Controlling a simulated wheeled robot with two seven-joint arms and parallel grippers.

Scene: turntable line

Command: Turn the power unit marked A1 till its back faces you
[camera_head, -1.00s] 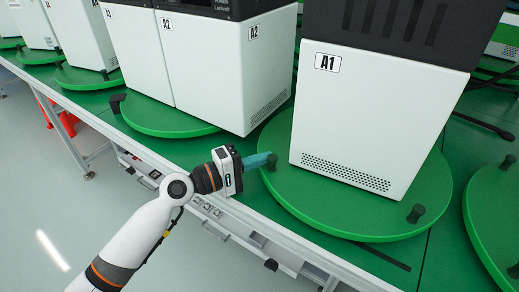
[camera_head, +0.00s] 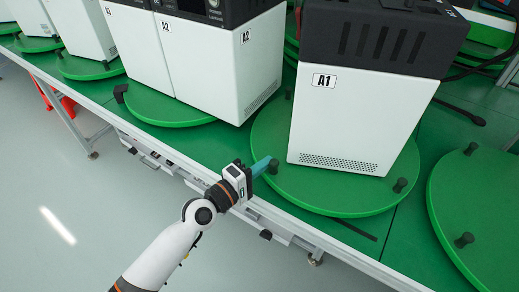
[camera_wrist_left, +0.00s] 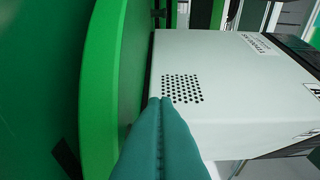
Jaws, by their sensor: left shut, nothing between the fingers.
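The power unit marked A1 (camera_head: 345,125) is a white box with a dark slotted top. It stands upright on a round green turntable (camera_head: 330,198) and shows its labelled face with a strip of vent holes. Its white side with vent holes (camera_wrist_left: 240,80) also fills much of the left wrist view. A short dark peg (camera_head: 272,166) stands on the turntable's left rim. My left gripper (camera_head: 264,164) is shut and empty, its teal fingers at this peg; exact contact cannot be told. The fingers (camera_wrist_left: 160,101) also show in the wrist view. My right gripper is not in view.
A2 units (camera_head: 215,70) stand on another turntable (camera_head: 160,108) to the left. An empty turntable (camera_head: 475,215) with pegs lies at the right. Another peg (camera_head: 400,186) stands on A1's turntable at the front right. The table's pale front edge (camera_head: 310,232) runs below.

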